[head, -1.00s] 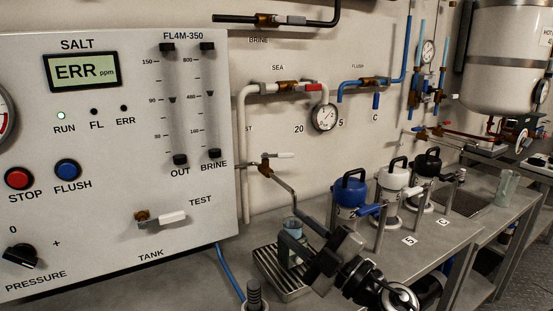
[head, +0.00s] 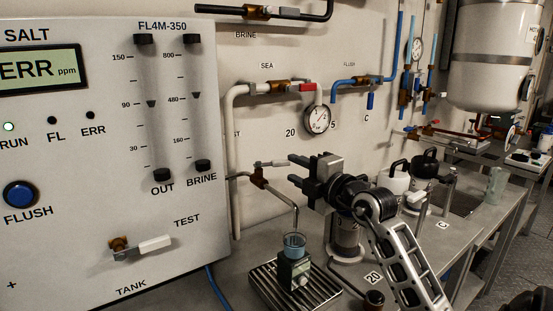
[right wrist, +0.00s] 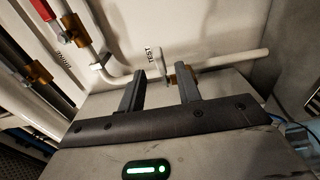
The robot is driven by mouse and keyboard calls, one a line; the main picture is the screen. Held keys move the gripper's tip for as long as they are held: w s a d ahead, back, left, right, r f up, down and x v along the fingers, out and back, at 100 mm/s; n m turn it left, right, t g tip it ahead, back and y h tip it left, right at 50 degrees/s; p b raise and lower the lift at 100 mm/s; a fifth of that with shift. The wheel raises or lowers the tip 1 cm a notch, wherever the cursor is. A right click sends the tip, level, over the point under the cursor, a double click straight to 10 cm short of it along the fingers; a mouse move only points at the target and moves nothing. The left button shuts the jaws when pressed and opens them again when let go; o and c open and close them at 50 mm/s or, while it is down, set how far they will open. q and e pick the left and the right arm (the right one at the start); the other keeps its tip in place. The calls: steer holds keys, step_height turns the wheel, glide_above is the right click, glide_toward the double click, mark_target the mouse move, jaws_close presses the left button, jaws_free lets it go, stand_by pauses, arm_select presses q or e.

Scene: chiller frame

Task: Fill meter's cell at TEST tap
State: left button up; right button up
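The meter (head: 294,270), a small dark box, stands upright on a slatted drip tray (head: 322,293). Its clear bluish cell (head: 294,243) is on top, under the end of the spout; I cannot tell how much liquid is in it. The TEST tap (head: 259,179) has a brass body on the wall pipe and a pale lever (head: 271,163) pointing right. My right gripper (head: 300,174) is open and empty, just right of the lever. In the right wrist view the lever (right wrist: 157,60) shows beyond and between the open fingers (right wrist: 158,80). My left gripper is out of view.
The salt panel (head: 110,200) fills the left, with its own TEST/TANK lever (head: 155,244). A gauge (head: 317,119) hangs above the tap. Lidded canisters (head: 392,177) stand behind my right arm. Bench to the right holds a clear beaker (head: 495,183).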

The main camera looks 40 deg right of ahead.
mark_target(285, 164)
steer(key=w, duration=0.7)
steer(key=shift+w+d+p, duration=0.2)
steer(key=shift+w+p, duration=0.1)
jaws_close()
